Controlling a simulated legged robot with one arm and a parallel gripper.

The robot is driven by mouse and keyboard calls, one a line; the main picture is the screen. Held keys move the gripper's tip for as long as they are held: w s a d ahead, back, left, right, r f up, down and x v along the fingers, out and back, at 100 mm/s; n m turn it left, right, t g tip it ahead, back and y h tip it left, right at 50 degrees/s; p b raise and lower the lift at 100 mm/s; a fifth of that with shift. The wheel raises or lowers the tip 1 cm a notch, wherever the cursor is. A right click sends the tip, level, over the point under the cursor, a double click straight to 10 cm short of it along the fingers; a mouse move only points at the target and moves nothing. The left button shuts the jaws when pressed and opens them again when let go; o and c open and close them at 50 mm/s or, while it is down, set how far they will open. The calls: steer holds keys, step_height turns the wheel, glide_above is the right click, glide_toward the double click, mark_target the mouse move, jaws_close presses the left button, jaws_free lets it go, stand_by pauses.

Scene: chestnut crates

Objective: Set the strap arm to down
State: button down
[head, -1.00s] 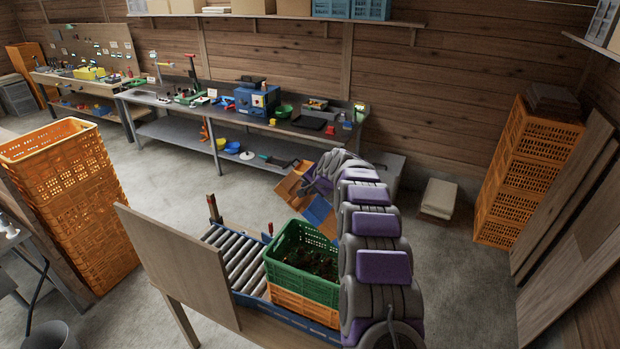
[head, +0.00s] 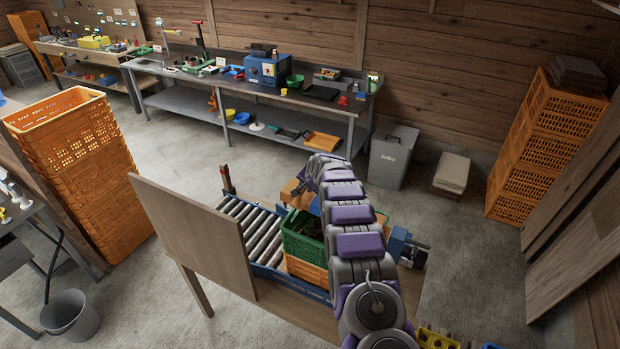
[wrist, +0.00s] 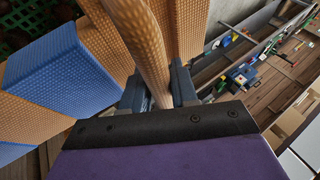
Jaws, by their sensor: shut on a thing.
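In the wrist view my gripper (wrist: 148,62) is shut on a tan rod-like piece, apparently the strap arm (wrist: 138,32), which runs up out of the frame. In the head view my gripper (head: 303,192) is at the far side of the green crate (head: 300,243), mostly hidden behind my arm. The strap arm's pivot and full length are hidden there, so its angle is hard to tell. The green crate sits on an orange crate (head: 303,270).
A roller conveyor (head: 252,226) lies left of the crates, with a wooden panel (head: 190,232) in front. A blue device (head: 398,243) is right of my arm. Stacked orange crates (head: 75,150) stand left. The workbench (head: 250,88) lines the wall, with open floor before it.

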steer(key=shift+w+a+f, duration=0.1)
steer(key=shift+a+f, duration=0.05)
steer(key=shift+f, duration=0.5)
steer(key=shift+w+a+f, duration=0.1)
steer(key=shift+a+f, duration=0.05)
steer(key=shift+f, duration=0.45)
steer(key=c, duration=1)
jaws_free()
steer(key=shift+s+r, duration=0.1)
steer(key=b+v, duration=0.2)
steer(key=v, duration=1.5)
steer(key=shift+b, duration=0.35)
steer(key=shift+a, duration=0.1)
steer(key=s+d+n+g+b, duration=0.2)
steer(key=s+n+g+b, duration=0.55)
steer(key=s, duration=2.25)
steer(key=s+d+f+h+b, duration=0.1)
steer(key=s+f+b, duration=0.2)
steer(key=s, duration=0.7)
steer(key=s+d+f+g+b, duration=0.1)
steer(key=s+d+f+b, duration=0.1)
steer(key=s, duration=0.8)
steer(key=s+d+f+h+b, duration=0.1)
steer(key=s+f+b, duration=0.4)
steer(key=s, duration=0.6)
steer(key=shift+d+h, duration=0.3)
steer(key=shift+d, duration=0.3)
